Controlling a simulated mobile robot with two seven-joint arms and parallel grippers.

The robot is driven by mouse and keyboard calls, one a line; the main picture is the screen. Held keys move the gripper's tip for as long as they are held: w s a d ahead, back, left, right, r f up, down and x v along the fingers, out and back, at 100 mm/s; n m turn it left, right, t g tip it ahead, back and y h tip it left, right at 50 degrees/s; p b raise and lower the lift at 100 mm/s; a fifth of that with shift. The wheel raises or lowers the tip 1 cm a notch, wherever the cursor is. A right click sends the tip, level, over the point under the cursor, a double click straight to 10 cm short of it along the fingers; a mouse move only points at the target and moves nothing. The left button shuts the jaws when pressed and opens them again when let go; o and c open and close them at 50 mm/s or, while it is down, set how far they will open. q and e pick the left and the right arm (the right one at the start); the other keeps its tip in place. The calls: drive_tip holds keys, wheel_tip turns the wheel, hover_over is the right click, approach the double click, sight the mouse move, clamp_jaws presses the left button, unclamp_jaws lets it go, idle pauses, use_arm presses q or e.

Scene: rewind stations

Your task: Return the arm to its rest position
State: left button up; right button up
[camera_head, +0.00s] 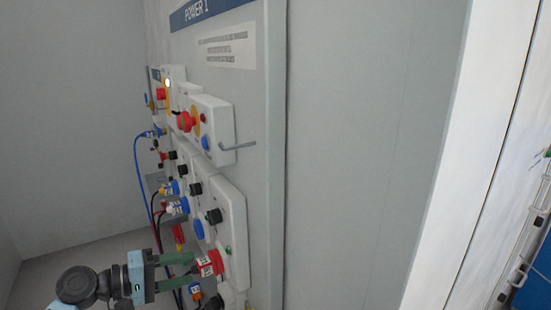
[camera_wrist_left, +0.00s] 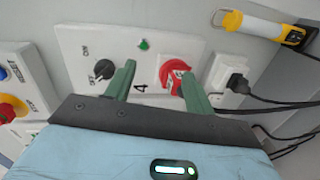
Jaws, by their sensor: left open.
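My left arm (camera_head: 85,285) comes in from the lower left. My left gripper (camera_head: 192,268) points at the lower part of the power panel (camera_head: 275,150), and its two green fingers are open. A red and white connector (camera_head: 210,263) sits on the panel just in front of the fingertips. In the left wrist view my left gripper (camera_wrist_left: 158,80) stands before a white plate with a black knob (camera_wrist_left: 104,69), a green light (camera_wrist_left: 143,44) and the red connector (camera_wrist_left: 174,76). The connector lies near the right finger. I cannot tell whether they touch. My right gripper is not visible.
White control boxes with knobs and a red emergency button (camera_head: 185,121) stick out above the gripper. A bent metal handle (camera_head: 238,146) juts from one. Blue, red and black cables (camera_head: 138,165) hang close to the arm. A yellow lamp (camera_wrist_left: 252,27) is at the wrist view's upper right.

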use_arm(q)
drive_tip(key=s+d+f+m+g+y, duration=0.2)
drive_tip(key=s+f+m+g+y, duration=0.1)
drive_tip(key=s+f, duration=0.85)
drive_tip(key=s+d+f+m+g+y, duration=0.2)
drive_tip(key=s+d+f+y, duration=0.15)
drive_tip(key=s+f, duration=0.8)
drive_tip(key=s+a+m+g+y, duration=0.1)
drive_tip(key=s+a+y, duration=0.2)
drive_tip(key=s, duration=0.8)
drive_tip(key=s+a+m+g+y, duration=0.1)
drive_tip(key=s+a+g+y, duration=0.2)
drive_tip(key=s, duration=0.8)
drive_tip(key=w+d+f+t+h+p, duration=0.1)
drive_tip(key=w+d+f+t, duration=0.2)
drive_tip(key=w+f+t, duration=0.4)
drive_tip(key=shift+w+f+m+t, duration=0.3)
drive_tip(key=shift+f+t, duration=0.25)
drive_tip(key=shift+t, duration=0.65)
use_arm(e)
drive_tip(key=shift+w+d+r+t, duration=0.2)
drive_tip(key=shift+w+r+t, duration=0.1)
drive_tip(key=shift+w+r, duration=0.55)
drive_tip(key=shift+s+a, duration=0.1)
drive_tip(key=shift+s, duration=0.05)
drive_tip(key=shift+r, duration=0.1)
